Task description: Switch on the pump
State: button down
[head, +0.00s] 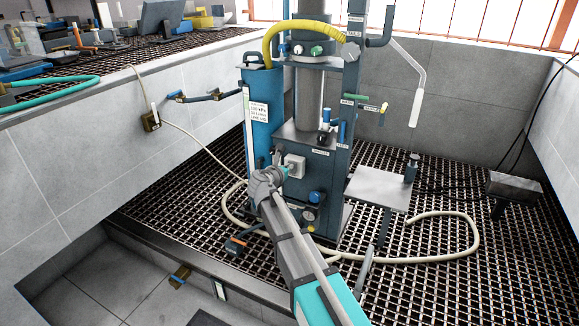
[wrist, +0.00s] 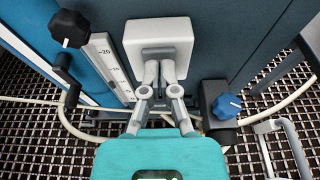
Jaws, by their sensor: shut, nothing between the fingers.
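A pale box (head: 295,165), likely the switch, is mounted low on the blue column of the flotation machine (head: 312,180). In the wrist view the white box (wrist: 158,42) fills the top middle. My gripper (wrist: 160,72) is shut and empty, its two fingertips together at the lower edge of the box. I cannot tell whether they touch it. In the head view my gripper (head: 268,180) is just left of and below the box.
A scaled gauge strip (wrist: 108,65) and a black knob (wrist: 70,28) are left of the box. A blue-knobbed valve (wrist: 228,105) is to the right. A cream hose (head: 440,258) loops over the grating (head: 430,295). A small grey shelf (head: 378,188) stands right.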

jog(key=r+p+v, duration=0.2)
jog(key=p+v, duration=0.3)
jog(key=v, duration=0.7)
jog(key=shift+r, duration=0.15)
jog(key=shift+s+d, duration=0.1)
jog(key=shift+s, duration=0.05)
jog(key=s+d+f+m+g+p, duration=0.1)
jog(key=s+d+f+m+g, duration=0.25)
jog(key=d+m, duration=0.4)
jog(key=s+d+f+m+g+p, duration=0.1)
jog(key=s+d+f+m+g, duration=0.25)
jog(key=d+m, duration=0.4)
jog(key=s+d+f+m+g+y+p, duration=0.1)
jog(key=s+d+m+g+y, duration=0.2)
jog(key=s+m, duration=0.5)
jog(key=s+d+f+m+g+y+p, duration=0.1)
jog(key=s+d+f+m+g+y, duration=0.2)
jog(key=s+m, duration=0.4)
notch_tip(320, 180, up, 39)
jog(key=p, duration=3.8)
jog(key=shift+y, duration=0.4)
jog(key=shift+s, duration=0.15)
